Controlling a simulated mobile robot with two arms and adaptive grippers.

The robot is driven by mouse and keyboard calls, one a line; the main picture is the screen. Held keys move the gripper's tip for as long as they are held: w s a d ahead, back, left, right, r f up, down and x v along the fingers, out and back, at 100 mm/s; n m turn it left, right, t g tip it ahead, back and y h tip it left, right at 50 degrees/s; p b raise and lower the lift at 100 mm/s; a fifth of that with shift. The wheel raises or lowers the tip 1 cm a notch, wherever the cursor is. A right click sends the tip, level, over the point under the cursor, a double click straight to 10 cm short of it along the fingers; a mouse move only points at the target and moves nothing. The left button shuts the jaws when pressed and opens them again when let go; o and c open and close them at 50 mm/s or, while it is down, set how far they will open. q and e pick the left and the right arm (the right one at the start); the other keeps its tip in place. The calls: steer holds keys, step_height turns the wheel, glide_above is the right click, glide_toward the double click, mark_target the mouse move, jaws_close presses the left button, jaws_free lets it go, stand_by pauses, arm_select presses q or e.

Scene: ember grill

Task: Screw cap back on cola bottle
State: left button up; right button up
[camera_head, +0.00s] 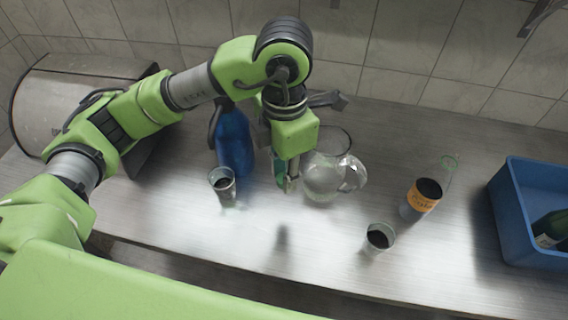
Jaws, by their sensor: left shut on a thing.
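The cola bottle (423,196) stands upright on the metal counter, right of centre. It is clear, with dark liquid low inside and an orange label. Its mouth shows a thin greenish ring, and I see no cap on it. My left gripper (291,184) points down over the counter, well left of the bottle and just left of a glass pitcher. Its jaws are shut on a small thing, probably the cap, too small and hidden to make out. My right gripper is not in view.
The clear pitcher (322,178) stands between my left gripper and the bottle. A blue bottle (234,145) and a glass of dark drink (223,185) are at left. Another glass (379,238) stands in front of the bottle. A blue crate (508,215) holds bottles at right.

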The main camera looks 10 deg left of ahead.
arm_select(q)
steer(key=shift+s+d+r, duration=0.15)
steer(key=shift+s+r, duration=0.15)
steer(key=shift+s, duration=0.3)
steer(key=shift+s+d+r, duration=0.1)
steer(key=shift+s+r, duration=0.15)
steer(key=shift+s, duration=0.3)
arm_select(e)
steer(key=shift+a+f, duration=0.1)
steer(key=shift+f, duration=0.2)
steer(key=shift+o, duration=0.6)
